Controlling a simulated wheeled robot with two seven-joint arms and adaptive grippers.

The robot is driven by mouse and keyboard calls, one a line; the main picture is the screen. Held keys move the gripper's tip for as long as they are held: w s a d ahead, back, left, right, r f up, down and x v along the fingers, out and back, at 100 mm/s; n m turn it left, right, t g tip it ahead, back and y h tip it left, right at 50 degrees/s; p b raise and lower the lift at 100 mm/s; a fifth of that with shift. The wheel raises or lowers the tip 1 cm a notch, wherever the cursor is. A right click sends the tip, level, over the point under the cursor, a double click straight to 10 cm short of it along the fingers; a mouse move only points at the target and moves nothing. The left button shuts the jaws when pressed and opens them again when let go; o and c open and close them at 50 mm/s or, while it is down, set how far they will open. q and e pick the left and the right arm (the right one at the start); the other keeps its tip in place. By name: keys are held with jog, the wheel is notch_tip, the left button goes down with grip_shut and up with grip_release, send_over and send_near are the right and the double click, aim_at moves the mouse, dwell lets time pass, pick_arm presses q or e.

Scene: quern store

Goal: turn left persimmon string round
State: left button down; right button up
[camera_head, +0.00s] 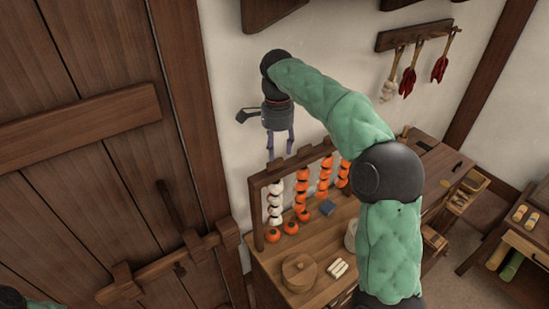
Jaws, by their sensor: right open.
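A wooden rack (254,205) stands on the wooden bench and carries several hanging strings. The leftmost string (275,203) has whitish pieces. To its right hangs an orange persimmon string (302,188), then more orange strings (324,176) further right. My right gripper (281,156) points down with its two fingers apart and empty. In the picture it is just above the rack's top bar, over the left part; I cannot tell how far in front or behind it is. My left gripper is out of view; only a bit of its arm shows at the lower left corner.
Loose orange persimmons (272,236) lie at the rack's foot. A round lidded wooden container (299,272), pale sticks (337,268) and a blue block (327,207) are on the bench (320,245). A wooden door (90,150) is at left. My right arm hides part of the bench.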

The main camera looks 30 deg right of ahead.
aim_at(278, 161)
notch_tip(278, 161, down, 5)
jog(key=shift+f, duration=0.1)
jog(key=shift+s, duration=0.2)
jog(key=shift+f, duration=0.1)
jog(key=shift+c, duration=0.3)
grip_shut()
